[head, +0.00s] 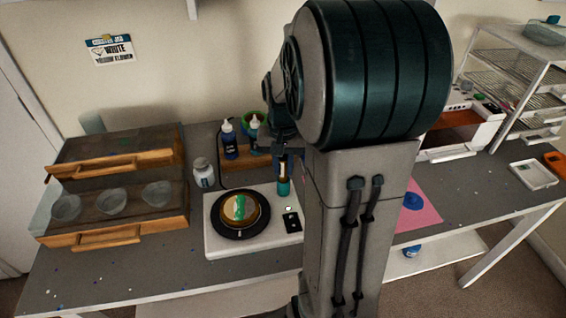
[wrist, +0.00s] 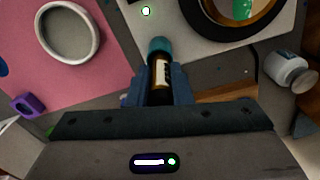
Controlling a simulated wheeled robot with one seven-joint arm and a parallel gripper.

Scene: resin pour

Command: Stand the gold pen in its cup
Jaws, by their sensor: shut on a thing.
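My gripper (wrist: 168,92) is shut on a short, thick, pen-like thing with a gold-brown barrel, a pale label and a teal end, which I take to be the gold pen (wrist: 161,68). The pen also shows in the head view (head: 283,170), upright, teal end down, over the right back part of the white board. Its upper part is between the fingers. A round, grey-rimmed, cup-like thing (wrist: 96,40) stands on the pink mat in the wrist view; I cannot tell if it is the pen's cup. In the head view my arm hides most of that area.
The white board (head: 220,246) bears a black turntable (head: 262,228) with a gold and green round piece. Bottles (head: 230,140) stand in a wooden rack behind, and a white jar (head: 203,172) stands left. Wooden drawers (head: 165,225) hold clear cups.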

